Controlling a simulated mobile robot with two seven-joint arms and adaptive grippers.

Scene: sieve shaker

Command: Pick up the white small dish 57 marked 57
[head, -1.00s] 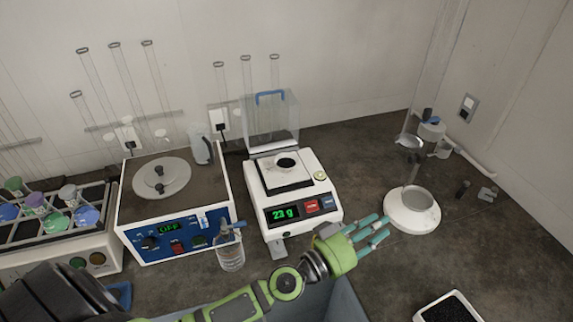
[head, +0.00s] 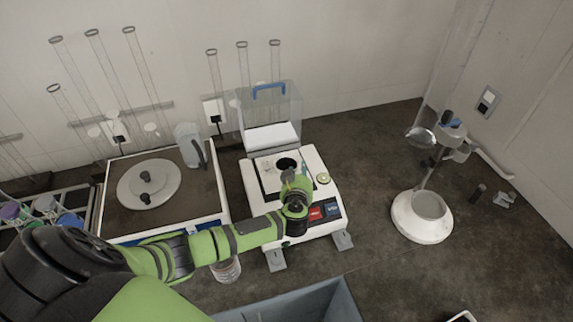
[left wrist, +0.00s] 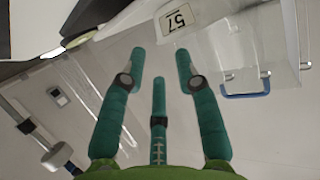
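The white small dish (head: 286,163) holds dark material and sits on the pan of a white balance (head: 328,179). In the left wrist view its white side marked 57 (left wrist: 180,18) shows at the top, just beyond the fingertips. My left gripper (head: 289,180) is over the front of the balance, close to the dish, and partly hides it in the head view. In the left wrist view the green fingers (left wrist: 160,62) are spread, with nothing between them. I cannot tell whether a finger touches the dish. My right gripper is not in view.
The balance's clear cover with a blue handle (head: 270,92) stands behind the pan. A device with a round plate (head: 150,185) is at left. A white-based stand (head: 422,215) is at right. A grey-blue bin (head: 335,300) lies in front. Bench between balance and stand is clear.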

